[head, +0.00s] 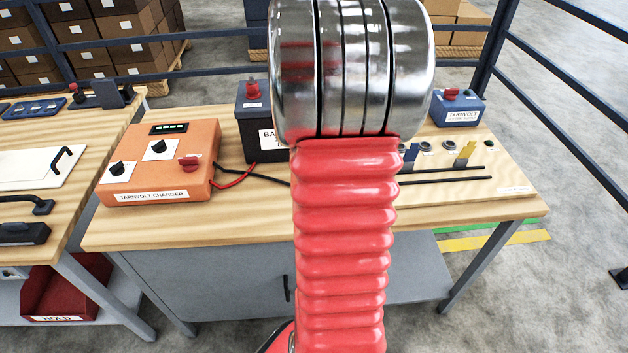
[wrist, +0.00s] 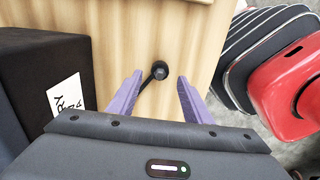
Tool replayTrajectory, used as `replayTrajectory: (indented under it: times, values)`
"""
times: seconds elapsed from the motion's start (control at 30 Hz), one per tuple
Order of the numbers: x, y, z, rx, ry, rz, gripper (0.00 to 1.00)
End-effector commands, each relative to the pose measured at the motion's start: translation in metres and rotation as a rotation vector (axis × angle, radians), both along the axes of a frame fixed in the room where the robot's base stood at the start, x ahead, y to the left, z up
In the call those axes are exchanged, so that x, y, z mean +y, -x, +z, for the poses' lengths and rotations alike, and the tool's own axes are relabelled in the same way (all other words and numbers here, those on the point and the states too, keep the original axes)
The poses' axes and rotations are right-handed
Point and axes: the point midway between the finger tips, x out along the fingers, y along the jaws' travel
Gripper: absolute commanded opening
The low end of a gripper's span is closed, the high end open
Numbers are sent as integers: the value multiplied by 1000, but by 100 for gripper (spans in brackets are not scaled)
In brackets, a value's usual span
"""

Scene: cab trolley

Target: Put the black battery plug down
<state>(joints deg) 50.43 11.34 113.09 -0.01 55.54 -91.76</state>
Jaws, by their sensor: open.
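The black battery plug (wrist: 159,70) is a small round black piece with a short black lead, seen over the bare wooden bench top in the wrist view. My gripper (wrist: 160,78) is open, with one purple finger to each side of the plug in the picture and clear gaps between. I cannot tell how far the fingertips are above the wood. In the head view my red arm hides both gripper and plug.
The dark battery (head: 257,121) stands close on the left in the wrist view. An orange charger (head: 160,161) with red and black leads sits on the bench (head: 235,221). A blue box (head: 459,107) stands at the back right. Dark railings run behind.

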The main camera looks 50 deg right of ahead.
Motion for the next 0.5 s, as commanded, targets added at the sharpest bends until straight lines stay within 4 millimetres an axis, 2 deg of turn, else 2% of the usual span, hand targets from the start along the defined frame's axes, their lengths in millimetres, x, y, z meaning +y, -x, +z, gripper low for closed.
replayTrajectory:
  times: [0.1, 0.3, 0.5]
  values:
    - [-1, -1, 23, -3, 3, 0, 45]
    - [0, 0, 54, -2, 2, 0, 45]
    - [0, 0, 70, 1, -1, 0, 45]
